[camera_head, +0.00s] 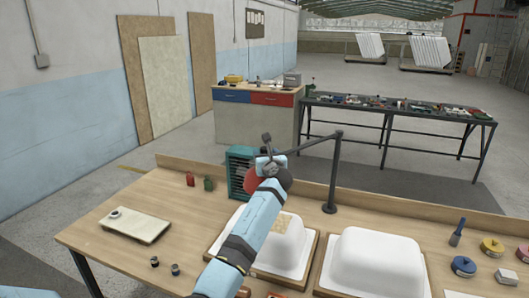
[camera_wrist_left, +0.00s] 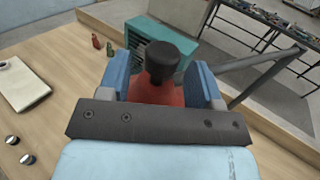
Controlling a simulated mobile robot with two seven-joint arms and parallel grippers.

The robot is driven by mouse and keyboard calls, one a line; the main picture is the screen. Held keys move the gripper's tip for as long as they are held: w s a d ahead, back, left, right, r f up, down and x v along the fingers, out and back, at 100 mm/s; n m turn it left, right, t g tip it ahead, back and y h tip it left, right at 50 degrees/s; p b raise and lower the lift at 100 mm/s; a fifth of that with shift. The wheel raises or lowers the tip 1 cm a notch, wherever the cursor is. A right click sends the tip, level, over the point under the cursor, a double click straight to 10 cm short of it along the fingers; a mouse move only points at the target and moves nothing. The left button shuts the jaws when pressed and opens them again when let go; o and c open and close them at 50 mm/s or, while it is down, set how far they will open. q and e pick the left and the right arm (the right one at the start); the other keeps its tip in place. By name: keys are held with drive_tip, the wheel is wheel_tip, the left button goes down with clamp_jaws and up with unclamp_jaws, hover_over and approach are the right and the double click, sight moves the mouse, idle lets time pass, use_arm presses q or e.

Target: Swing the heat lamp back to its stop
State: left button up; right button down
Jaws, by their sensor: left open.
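The heat lamp has a red shade (camera_head: 278,178), partly hidden behind my left gripper (camera_head: 268,161) in the head view. A dark boom (camera_head: 312,141) joins it to an upright post (camera_head: 333,180) on the bench. In the left wrist view, my left gripper (camera_wrist_left: 160,82) is open, with one blue finger on each side of the lamp's black knob (camera_wrist_left: 170,60). The red shade (camera_wrist_left: 155,93) shows below the knob. I cannot tell whether the fingers touch it. My right gripper is not in view.
A teal heater-like box (camera_head: 240,170) stands behind the lamp. Two white tub shells, one left (camera_head: 270,243) and one right (camera_head: 375,262), sit on wooden boards on the bench. A pale board (camera_head: 135,226) lies at the left. Small pots and tools stand at the right.

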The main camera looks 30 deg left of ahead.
use_arm(q)
drive_tip(key=shift+x, duration=1.05)
drive_tip(key=c, duration=1.1)
drive_tip(key=shift+d, duration=0.1)
